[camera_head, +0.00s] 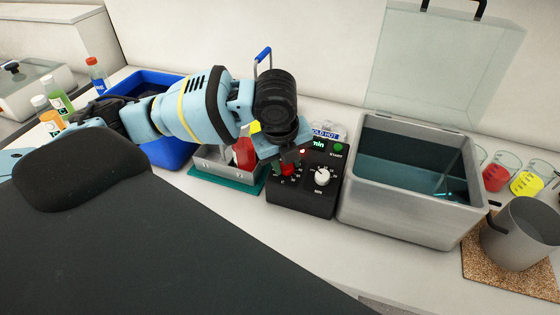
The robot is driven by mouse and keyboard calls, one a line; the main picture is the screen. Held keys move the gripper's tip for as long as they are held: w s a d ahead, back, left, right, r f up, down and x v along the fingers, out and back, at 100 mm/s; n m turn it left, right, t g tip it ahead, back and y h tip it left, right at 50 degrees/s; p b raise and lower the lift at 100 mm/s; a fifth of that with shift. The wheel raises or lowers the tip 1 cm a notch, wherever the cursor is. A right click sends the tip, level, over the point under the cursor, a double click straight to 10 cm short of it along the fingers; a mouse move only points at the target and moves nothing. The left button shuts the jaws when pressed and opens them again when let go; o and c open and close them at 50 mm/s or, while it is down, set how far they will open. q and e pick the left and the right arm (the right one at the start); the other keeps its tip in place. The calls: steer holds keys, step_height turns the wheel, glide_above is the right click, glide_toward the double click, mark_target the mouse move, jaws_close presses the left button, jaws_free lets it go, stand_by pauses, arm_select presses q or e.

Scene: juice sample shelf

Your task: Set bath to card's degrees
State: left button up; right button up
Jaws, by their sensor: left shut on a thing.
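My left gripper (289,158) reaches in from the left and points down over the black control box (300,200). It is shut on the red knob (289,170), whose upper part it partly hides. A white knob (322,177) sits to the right of the red one, with a green START button (338,147) and a lit display (318,144) above. The water bath (400,200) stands right of the box, its clear lid (440,70) raised and water inside. A small blue-and-white card (325,133) reading partly "OLD HOT" stands behind the box; I see no degrees figure. My right gripper is out of view.
A metal tray (225,172) with a red item is left of the box, beside a blue bin (165,152). Bottles (58,100) stand far left. A grey pot (518,235) on a cork mat (500,275) and beakers (495,172) are at right. The front counter strip is clear.

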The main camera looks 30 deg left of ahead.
arm_select(q)
steer(key=m, duration=0.4)
steer(key=shift+m, duration=0.3)
steer(key=m, duration=0.5)
steer(key=shift+m, duration=0.3)
steer(key=o, duration=0.9)
steer(key=shift+o, duration=0.3)
steer(key=v, duration=0.8)
steer(key=shift+d, duration=0.25)
steer(key=shift+w+f+y, duration=0.1)
steer(key=shift+y, duration=0.2)
